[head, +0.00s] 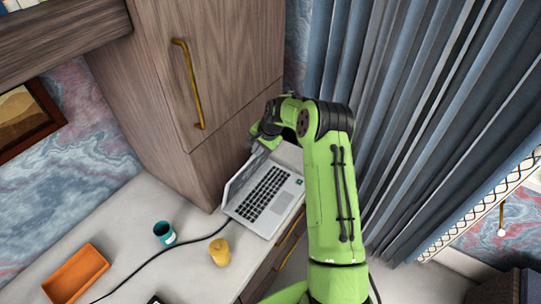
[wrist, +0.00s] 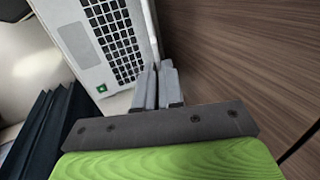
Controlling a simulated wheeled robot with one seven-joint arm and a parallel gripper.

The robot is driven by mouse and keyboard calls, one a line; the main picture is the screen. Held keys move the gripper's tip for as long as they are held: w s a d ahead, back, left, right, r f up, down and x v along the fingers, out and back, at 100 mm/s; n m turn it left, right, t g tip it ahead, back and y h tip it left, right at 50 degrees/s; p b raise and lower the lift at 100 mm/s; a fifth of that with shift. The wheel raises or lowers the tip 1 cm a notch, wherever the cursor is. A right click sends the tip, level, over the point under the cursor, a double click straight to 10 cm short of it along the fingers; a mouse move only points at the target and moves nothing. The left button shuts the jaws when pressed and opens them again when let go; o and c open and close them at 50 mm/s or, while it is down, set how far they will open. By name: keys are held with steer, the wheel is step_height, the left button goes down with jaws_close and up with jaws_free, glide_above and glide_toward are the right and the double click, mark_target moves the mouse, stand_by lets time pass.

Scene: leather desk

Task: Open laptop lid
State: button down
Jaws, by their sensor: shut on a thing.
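The silver laptop (head: 283,218) sits on the white desk with its keyboard showing. Its lid (head: 238,181) stands raised on the left side, near the wooden cabinet. My gripper (head: 262,143) is at the far end of the lid, partly hidden by my green arm. In the wrist view my gripper (wrist: 157,72) has its two grey fingers close together at the thin lid edge (wrist: 148,28), shut on it. The keyboard base (wrist: 84,42) lies to the left there. The screen's face is seen only at a steep slant.
A wooden cabinet (head: 235,130) stands close behind the lid. A teal mug (head: 164,233), a yellow cup (head: 219,252) and an orange tray (head: 75,274) stand left of the laptop. A black cable (head: 150,262) crosses the desk. Blue curtains (head: 420,110) hang at the right.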

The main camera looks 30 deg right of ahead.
steer(key=shift+w+a+r, duration=0.2)
steer(key=shift+w+a, duration=0.3)
steer(key=shift+w, duration=0.35)
steer(key=shift+w+a+r, duration=0.15)
steer(key=shift+w+a, duration=0.35)
steer(key=shift+w, duration=0.35)
steer(key=c, duration=1.6)
jaws_free()
steer(key=shift+o, duration=0.2)
steer(key=b+v, duration=0.1)
steer(key=v, duration=1.4)
steer(key=shift+r, duration=0.3)
steer(key=shift+s, duration=0.1)
